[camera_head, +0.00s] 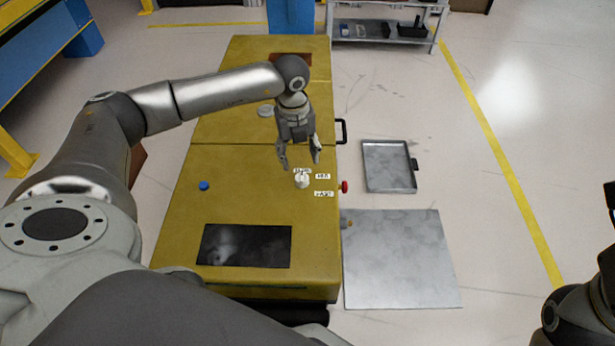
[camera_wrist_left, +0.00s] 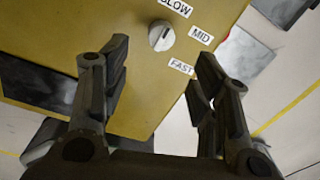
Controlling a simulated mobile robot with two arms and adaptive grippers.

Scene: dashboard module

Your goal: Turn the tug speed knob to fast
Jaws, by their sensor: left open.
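The tug speed knob (camera_head: 302,180) is a small white round knob on top of the yellow tug (camera_head: 240,180). In the left wrist view the knob (camera_wrist_left: 161,36) has a raised grip bar. The labels SLOW (camera_wrist_left: 176,7), MID (camera_wrist_left: 201,36) and FAST (camera_wrist_left: 181,66) stand around its side. I cannot tell for sure which label the bar points to. My left gripper (camera_head: 300,164) is open and empty, pointing down at the knob. Its fingers (camera_wrist_left: 163,68) are spread apart, and the knob shows beyond the gap between them. No contact shows.
A red button (camera_head: 344,186) sits at the tug's right edge, and a blue button (camera_head: 204,185) on its left. A dark panel (camera_head: 245,246) lies nearer. A metal tray (camera_head: 388,166) and a metal plate (camera_head: 400,260) are right of the tug. A shelf (camera_head: 385,25) stands behind.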

